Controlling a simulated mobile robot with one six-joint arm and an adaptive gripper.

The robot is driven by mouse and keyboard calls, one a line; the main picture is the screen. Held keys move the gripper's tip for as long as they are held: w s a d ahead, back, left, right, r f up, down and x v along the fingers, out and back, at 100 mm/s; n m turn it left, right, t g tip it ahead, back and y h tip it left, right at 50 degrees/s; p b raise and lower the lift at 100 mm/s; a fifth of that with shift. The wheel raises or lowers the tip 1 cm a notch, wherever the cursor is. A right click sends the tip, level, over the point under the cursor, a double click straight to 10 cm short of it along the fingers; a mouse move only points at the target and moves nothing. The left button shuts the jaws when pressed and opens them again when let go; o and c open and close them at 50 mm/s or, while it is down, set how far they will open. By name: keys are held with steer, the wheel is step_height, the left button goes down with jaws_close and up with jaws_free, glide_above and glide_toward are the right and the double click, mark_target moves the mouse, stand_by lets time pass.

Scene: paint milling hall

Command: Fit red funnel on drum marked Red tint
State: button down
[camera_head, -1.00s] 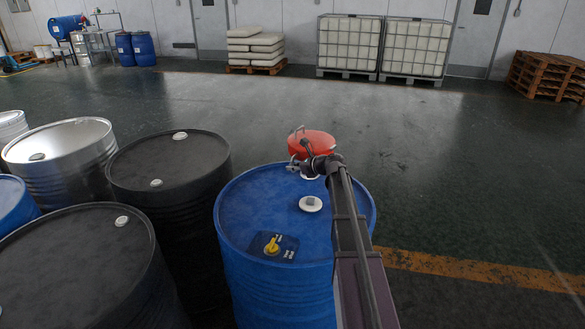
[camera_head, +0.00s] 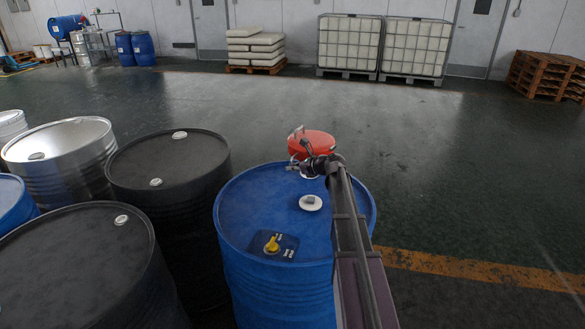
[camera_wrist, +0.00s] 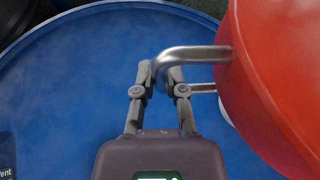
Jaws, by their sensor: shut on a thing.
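The red funnel (camera_head: 316,146) is a wide red bowl with a bent metal handle (camera_wrist: 190,54). It is over the far edge of a blue drum (camera_head: 262,195); I cannot tell whether it touches the lid. My gripper (camera_wrist: 161,72) is shut on the funnel's handle, with the red bowl (camera_wrist: 278,70) to its right. The drum's blue lid (camera_wrist: 75,85) spreads below. A white part shows partly under the funnel. I cannot read any "Red tint" marking.
Black drums (camera_head: 168,165) (camera_head: 75,255) and a silver drum (camera_head: 60,140) stand close on the left. The floor beyond and to the right is clear. Caged white containers (camera_head: 350,45), stacked sacks (camera_head: 256,45) and wooden pallets (camera_head: 545,75) stand far back.

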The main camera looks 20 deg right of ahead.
steer(key=shift+f+b, duration=1.05)
stand_by(0.5)
steer(key=c, duration=0.6)
jaws_free()
steer(key=shift+c, duration=0.2)
steer(key=shift+s, duration=0.1)
steer(key=shift+p+v, duration=1)
steer(key=shift+v, duration=1.45)
steer(key=shift+s+r, duration=0.1)
steer(key=shift+r, duration=0.05)
steer(key=shift+p+v, duration=0.95)
steer(key=shift+v, duration=1.45)
steer(key=shift+s+d, duration=0.1)
steer(key=shift+d, duration=0.05)
steer(key=shift+p+v, duration=0.95)
steer(key=shift+v, duration=1.4)
